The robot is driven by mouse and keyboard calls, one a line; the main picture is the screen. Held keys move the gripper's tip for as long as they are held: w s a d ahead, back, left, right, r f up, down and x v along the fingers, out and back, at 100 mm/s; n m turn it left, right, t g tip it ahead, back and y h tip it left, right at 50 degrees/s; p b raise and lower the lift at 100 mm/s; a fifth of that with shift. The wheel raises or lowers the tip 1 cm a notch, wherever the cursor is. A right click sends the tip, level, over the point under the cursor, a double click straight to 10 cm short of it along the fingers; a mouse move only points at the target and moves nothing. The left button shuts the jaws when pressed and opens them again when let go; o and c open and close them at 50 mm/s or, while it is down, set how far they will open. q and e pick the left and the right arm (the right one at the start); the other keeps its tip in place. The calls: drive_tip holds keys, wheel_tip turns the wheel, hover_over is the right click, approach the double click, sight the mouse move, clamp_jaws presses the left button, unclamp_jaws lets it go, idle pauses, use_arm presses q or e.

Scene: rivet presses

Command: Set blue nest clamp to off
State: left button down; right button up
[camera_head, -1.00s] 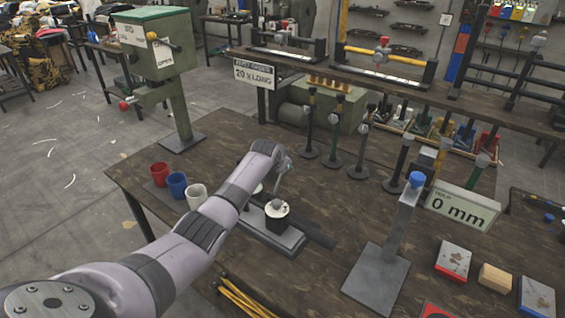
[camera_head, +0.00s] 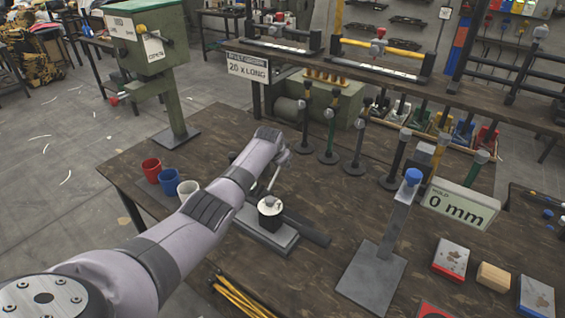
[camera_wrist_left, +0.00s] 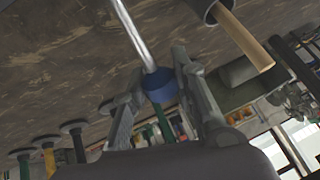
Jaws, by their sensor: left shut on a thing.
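The nest clamp (camera_head: 268,238) is a grey base plate on the wooden bench. A black cylinder with a pale top (camera_head: 270,206) stands on it. A thin metal lever (camera_head: 274,178) slants up from the clamp to my left gripper (camera_head: 284,158). In the left wrist view the lever (camera_wrist_left: 134,32) ends in a blue knob (camera_wrist_left: 160,84). The left gripper (camera_wrist_left: 155,88) has its fingers on either side of this knob, shut on it. In the head view the knob is hidden by the gripper and arm. My right gripper is in neither view.
Red, blue and white cups (camera_head: 170,181) stand left of my arm. A grey stand with a blue knob (camera_head: 413,176) and a 0 mm sign (camera_head: 458,207) are to the right. Several upright tools (camera_head: 330,130) stand behind the clamp. Yellow rods (camera_head: 238,297) lie in front.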

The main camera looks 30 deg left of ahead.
use_arm(q)
drive_tip(key=c, duration=1.3)
unclamp_jaws()
drive_tip(key=shift+w+f, duration=0.1)
drive_tip(key=v, duration=1.2)
